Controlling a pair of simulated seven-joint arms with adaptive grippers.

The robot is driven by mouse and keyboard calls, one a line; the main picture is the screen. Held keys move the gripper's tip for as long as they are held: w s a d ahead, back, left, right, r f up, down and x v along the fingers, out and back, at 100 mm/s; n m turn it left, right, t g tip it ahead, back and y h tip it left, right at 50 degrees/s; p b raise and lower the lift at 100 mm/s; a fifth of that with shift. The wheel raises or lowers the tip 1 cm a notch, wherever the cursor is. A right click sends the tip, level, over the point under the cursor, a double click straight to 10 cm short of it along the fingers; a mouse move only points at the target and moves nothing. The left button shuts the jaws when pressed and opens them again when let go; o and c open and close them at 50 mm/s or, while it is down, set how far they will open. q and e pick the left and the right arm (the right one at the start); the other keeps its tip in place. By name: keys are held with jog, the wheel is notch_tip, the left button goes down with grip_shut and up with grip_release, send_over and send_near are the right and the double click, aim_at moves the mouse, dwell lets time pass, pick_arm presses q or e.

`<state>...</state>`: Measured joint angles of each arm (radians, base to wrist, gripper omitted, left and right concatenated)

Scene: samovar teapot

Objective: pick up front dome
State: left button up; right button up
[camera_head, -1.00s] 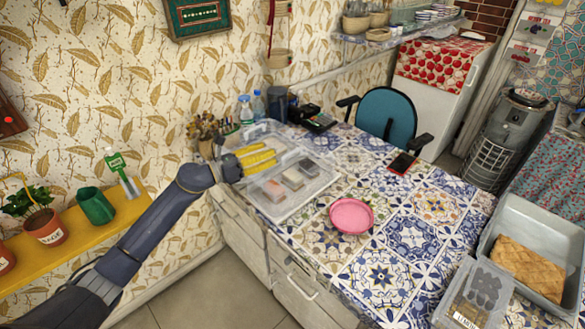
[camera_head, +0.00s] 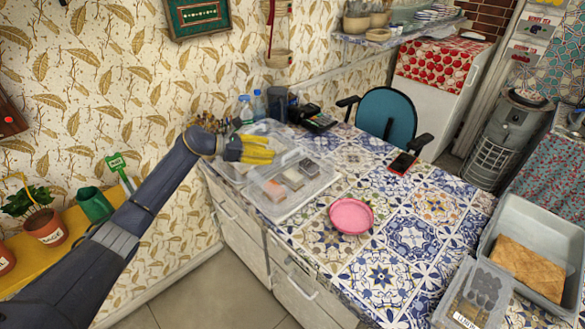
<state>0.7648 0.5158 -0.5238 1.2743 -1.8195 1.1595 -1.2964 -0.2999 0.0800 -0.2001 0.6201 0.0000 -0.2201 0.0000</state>
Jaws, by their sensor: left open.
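A clear plastic front dome (camera_head: 304,186) covers a tray (camera_head: 292,213) of small pastries at the left end of the tiled table. Another clear cover (camera_head: 268,127) shows behind it, partly hidden by my gripper. My left gripper (camera_head: 272,150) has yellow fingers and is open, apparently empty. It appears above the back-left part of the covers. Whether a finger touches a cover I cannot tell. My right gripper is not in view.
A pink plate (camera_head: 351,215) lies to the right on the patterned table (camera_head: 335,256). A dark phone (camera_head: 403,163) lies farther back. Bottles (camera_head: 245,108) and a black card terminal (camera_head: 318,121) stand behind the covers. A grey bin (camera_head: 508,220) is at far right.

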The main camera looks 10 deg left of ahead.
aim_at(293, 152)
pick_arm(q)
jog(key=shift+x, duration=5.2)
jog(key=shift+o, duration=0.4)
grip_shut()
